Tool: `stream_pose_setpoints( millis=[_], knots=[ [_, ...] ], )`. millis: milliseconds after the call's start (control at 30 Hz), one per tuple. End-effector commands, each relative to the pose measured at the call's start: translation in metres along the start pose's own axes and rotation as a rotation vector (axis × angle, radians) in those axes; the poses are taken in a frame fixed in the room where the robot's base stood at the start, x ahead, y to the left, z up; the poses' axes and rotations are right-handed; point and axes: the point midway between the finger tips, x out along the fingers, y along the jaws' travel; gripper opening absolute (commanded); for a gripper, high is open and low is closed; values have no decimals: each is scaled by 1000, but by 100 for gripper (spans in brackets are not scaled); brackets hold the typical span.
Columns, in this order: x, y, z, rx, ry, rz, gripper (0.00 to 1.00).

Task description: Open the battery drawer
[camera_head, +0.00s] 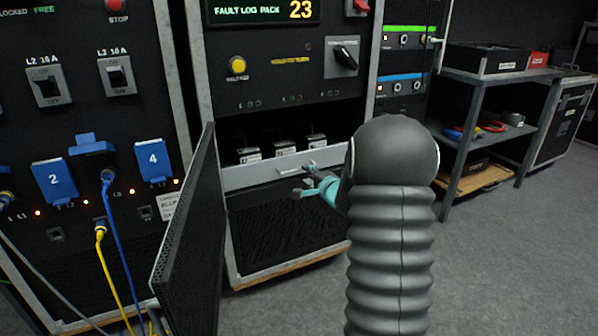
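The battery drawer (252,174) has a light grey front in the lower part of the middle cabinet, with a small bar handle (289,170). Several dark batteries (285,147) with white labels show just above and behind the drawer front. I cannot tell whether the drawer is pulled out at all. My gripper (303,183), grey and teal, is just in front of the drawer's right half, close to the handle. Its fingers look apart, with nothing seen between them. My arm hides the right end of the drawer front.
A mesh door (187,236) stands swung open left of the drawer. Blue and yellow cables (112,240) hang from the left cabinet.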

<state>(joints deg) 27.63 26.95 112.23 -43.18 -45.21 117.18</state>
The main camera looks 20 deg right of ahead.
Motion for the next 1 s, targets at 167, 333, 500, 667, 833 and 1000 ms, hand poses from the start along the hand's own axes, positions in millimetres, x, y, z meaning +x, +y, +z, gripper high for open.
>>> stream_pose_setpoints(
  millis=[167,333,500,667,833,1000],
  knots=[
    [34,1,0,0,-1,0,36],
    [58,1,0,-1,0,1,36],
    [70,0,0,-1,1,1,36],
    [73,0,0,0,1,1,36],
    [72,0,0,0,2,1,36],
    [72,0,0,-1,2,1,0]
  ],
)
